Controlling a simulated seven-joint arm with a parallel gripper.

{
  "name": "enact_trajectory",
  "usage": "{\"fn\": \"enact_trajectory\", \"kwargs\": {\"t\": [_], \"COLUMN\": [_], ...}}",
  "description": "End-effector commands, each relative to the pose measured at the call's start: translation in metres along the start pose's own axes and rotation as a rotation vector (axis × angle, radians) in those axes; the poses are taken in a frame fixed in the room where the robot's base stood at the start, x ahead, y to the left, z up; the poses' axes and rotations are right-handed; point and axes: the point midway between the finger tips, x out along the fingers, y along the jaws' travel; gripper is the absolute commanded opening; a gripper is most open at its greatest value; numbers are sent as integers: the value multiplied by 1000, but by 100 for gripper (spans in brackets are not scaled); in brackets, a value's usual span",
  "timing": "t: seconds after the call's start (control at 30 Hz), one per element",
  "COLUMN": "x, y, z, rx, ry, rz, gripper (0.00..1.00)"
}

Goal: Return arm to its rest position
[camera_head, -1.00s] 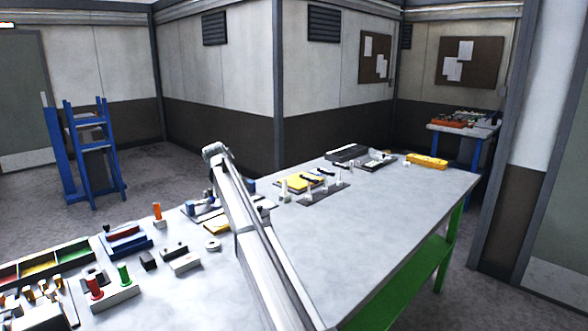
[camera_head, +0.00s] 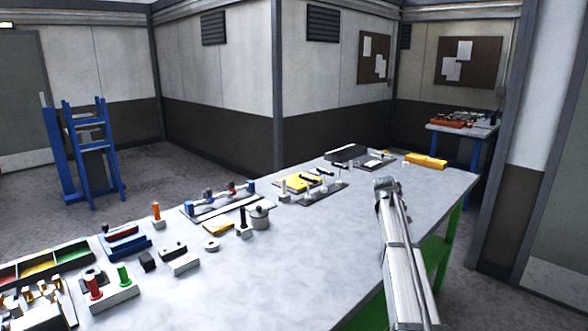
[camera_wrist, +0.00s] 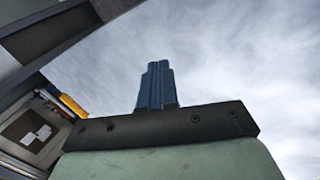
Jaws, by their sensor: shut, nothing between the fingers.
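My gripper (camera_wrist: 157,66) shows in the wrist view as two blue fingers pressed together, with nothing between them. In the head view my arm (camera_head: 402,255) rises from the lower right, in front of the right part of the workbench (camera_head: 330,230). Its upper end is near the bench's right front edge. I cannot make out the fingers in the head view. In the wrist view the pale, mottled bench top (camera_wrist: 250,60) fills the area behind the fingers, which look clear of any object.
A yellow block (camera_head: 426,160) and a yellow plate (camera_head: 300,184) lie on the bench's far side. A round grey pot (camera_head: 260,217), pegged blocks and a divided tray (camera_head: 45,262) stand to the left.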

Motion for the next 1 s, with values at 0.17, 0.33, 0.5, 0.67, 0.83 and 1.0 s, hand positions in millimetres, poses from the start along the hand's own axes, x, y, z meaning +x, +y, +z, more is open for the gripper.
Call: {"fn": "enact_trajectory", "kwargs": {"t": [0.17,0.33,0.5,0.67,0.83,1.0], "x": [46,91,129,165,202,235], "y": [33,32,-6,-54,-115,-180], "z": [67,117,139,158,184,215], "rx": [157,263,288,290,289,286], "ry": [0,-17,-55,-104,-167,-236], "rz": [6,-8,-45,-89,-140,-192], "gripper": [0,0,0,0,0,0]}}
